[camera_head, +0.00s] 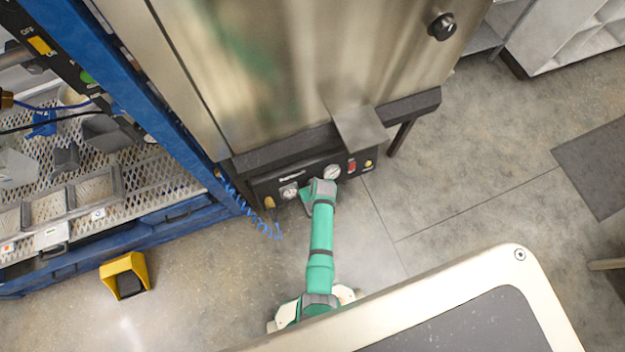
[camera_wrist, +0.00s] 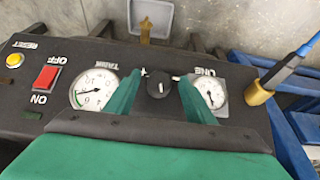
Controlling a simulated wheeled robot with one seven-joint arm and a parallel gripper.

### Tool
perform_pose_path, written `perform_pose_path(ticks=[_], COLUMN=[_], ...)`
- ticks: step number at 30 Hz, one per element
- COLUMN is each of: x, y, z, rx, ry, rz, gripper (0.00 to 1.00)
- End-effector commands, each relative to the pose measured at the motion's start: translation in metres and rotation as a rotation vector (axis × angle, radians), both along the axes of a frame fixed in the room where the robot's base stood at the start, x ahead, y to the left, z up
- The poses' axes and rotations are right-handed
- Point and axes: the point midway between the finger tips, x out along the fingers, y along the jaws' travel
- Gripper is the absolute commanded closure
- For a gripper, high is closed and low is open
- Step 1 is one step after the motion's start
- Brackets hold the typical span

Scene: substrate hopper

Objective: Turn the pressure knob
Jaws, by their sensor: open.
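The pressure knob (camera_wrist: 159,84) is a black round knob with a white pointer mark, on the black control panel (camera_wrist: 235,118) between two white gauges in the wrist view. My gripper (camera_wrist: 160,88) is open, with one green finger on each side of the knob. The frame does not show clearly whether the fingers touch it. In the head view my gripper (camera_head: 315,188) reaches the front of the panel (camera_head: 262,192), and the knob is hidden behind it.
The TANK gauge (camera_wrist: 94,89) is left of the knob and the LINE gauge (camera_wrist: 210,91) right. A red switch (camera_wrist: 46,78) and yellow reset button (camera_wrist: 14,60) are further left; a brass fitting with blue hose (camera_wrist: 258,93) is right. A yellow pedal (camera_head: 125,275) lies on the floor.

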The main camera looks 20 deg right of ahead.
Motion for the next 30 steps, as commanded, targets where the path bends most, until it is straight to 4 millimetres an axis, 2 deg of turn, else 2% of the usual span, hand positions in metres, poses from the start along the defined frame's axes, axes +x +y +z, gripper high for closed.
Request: perform_pose_path(ticks=[9,10,12,15,23,30], x=[0.0005,0.0005,0.0004,0.0004,0.0003,0.0007], y=[0.0002,0.0002,0.0002,0.0002,-0.0003,-0.0022], z=[-0.0021,-0.0021,-0.0021,-0.0020,-0.0020,-0.0019], rx=[0.000,0.000,0.000,0.000,0.020,0.127], ry=[0.000,0.000,0.000,0.001,0.002,0.005], rz=[0.000,0.000,0.000,0.000,-0.007,-0.042], gripper=[0.51,0.56,0.72,0.92,0.92,0.92])
